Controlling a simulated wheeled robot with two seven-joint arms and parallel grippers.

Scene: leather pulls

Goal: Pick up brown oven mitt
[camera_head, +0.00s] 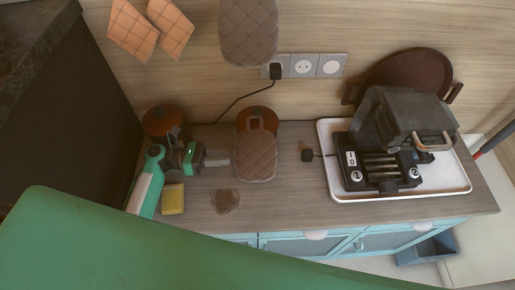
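A brown quilted oven mitt (255,157) with a loop at its top shows over the middle-left of the wooden counter, in front of a round orange-brown item. A second brown quilted piece (248,32) hangs on the wall above. My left gripper (226,162) reaches in from the left with its pale fingers pointing right, at the left edge of the lower mitt. The fingertips are small and close to the mitt; I cannot tell whether they touch it or how far apart they are. My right gripper is not in view.
A black grill appliance (385,165) stands on a white tray (335,190) at the right. A yellow sponge-like block (173,199) and a small brown translucent item (225,201) lie near the counter's front edge. Orange quilted cloths (133,30) hang at upper left.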

